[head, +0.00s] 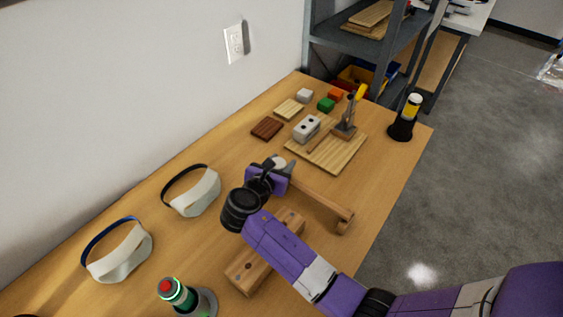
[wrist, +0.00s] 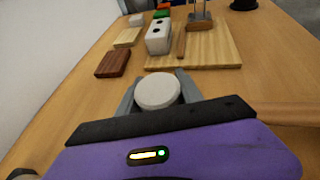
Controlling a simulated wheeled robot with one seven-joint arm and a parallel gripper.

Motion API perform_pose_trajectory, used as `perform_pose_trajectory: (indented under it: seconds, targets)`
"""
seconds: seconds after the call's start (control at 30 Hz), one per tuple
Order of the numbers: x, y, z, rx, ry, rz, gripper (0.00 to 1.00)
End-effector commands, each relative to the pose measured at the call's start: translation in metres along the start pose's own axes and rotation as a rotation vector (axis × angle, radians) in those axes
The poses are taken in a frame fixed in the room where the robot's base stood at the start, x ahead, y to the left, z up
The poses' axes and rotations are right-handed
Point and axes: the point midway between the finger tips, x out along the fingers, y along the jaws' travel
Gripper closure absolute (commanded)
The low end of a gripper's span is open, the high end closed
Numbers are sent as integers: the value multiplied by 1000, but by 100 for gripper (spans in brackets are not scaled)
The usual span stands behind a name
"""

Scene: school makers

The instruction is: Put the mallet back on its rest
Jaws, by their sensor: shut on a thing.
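My gripper (head: 286,168) is shut on a pale, round-faced thing that I take for the mallet's head (wrist: 157,91). In the wrist view that face sits between the two fingers. A wooden bar (head: 325,200) runs from behind the gripper toward the table's right edge and ends in a rounded, downturned piece. It also shows in the wrist view (wrist: 288,113). My gripper hides where the bar begins, so I cannot tell whether it is the mallet's handle or part of a rest. A wooden block with dark holes (head: 252,268) lies below my forearm, partly covered by it.
Beyond the gripper, a light board (head: 335,160) carries a grey holed block (head: 306,128) and a yellow-topped upright tool (head: 348,115). Small blocks lie behind. Two visors (head: 196,193) stand at left. A black-and-yellow cylinder (head: 404,118) stands near the far right edge.

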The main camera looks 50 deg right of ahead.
Motion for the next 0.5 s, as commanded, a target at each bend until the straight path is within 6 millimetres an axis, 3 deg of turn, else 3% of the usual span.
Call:
perform_pose_trajectory:
  seconds: [0.4, 0.43, 0.5]
  targets:
    - [2, 0, -4, 1, -2, 0, 100]
    - [2, 0, -4, 1, -2, 0, 51]
    - [2, 0, -4, 1, -2, 0, 38]
